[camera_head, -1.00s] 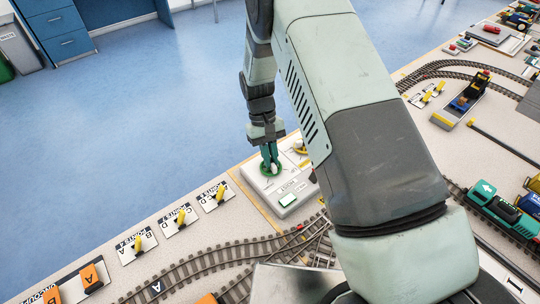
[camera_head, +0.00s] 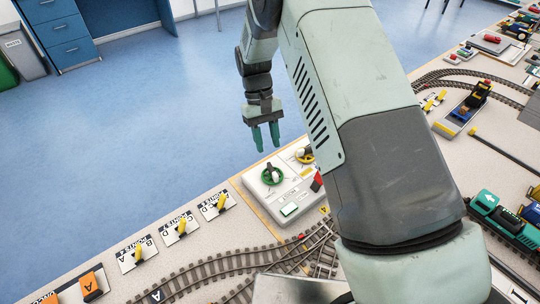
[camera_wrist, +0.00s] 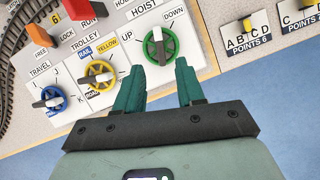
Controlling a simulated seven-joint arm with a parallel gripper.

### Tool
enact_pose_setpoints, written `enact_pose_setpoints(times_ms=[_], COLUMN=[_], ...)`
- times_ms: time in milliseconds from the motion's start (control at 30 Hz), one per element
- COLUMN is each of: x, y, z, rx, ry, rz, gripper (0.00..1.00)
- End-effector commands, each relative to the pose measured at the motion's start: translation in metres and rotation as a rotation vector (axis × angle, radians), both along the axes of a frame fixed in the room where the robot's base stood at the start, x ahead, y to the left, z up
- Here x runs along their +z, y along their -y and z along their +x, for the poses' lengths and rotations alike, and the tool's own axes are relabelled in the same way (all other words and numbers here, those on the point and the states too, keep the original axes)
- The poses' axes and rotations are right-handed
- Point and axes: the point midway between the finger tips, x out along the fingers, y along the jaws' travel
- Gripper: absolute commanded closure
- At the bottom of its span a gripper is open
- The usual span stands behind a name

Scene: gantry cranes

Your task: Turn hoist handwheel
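The hoist handwheel is a green ring with a black-and-white grip across its middle. It sits on a pale control panel in the head view (camera_head: 272,174). In the wrist view, the green hoist handwheel (camera_wrist: 146,47) lies under the "HOIST" label, between "UP" and "DOWN". Its grip stands roughly upright in that picture, white at the top and dark below. My gripper (camera_head: 266,143) hangs above the wheel, apart from it. In the wrist view, my gripper (camera_wrist: 160,78) has its two green fingers spread, with nothing between them.
A yellow trolley handwheel (camera_wrist: 99,76) and a blue travel handwheel (camera_wrist: 48,99) sit beside it. Points levers (camera_head: 180,227) line the table edge. Open floor lies beyond.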

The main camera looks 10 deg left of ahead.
Motion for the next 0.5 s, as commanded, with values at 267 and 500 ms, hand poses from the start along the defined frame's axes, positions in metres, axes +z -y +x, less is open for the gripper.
enact_pose_setpoints(times_ms=[267, 500], x=[0.027, 0.029], y=[-0.006, -0.006], z=[0.01, 0.01], rx=[0.0, 0.0], ry=[0.0, -0.001], rz=[0.0, -0.001], gripper=[0.62, 0.62])
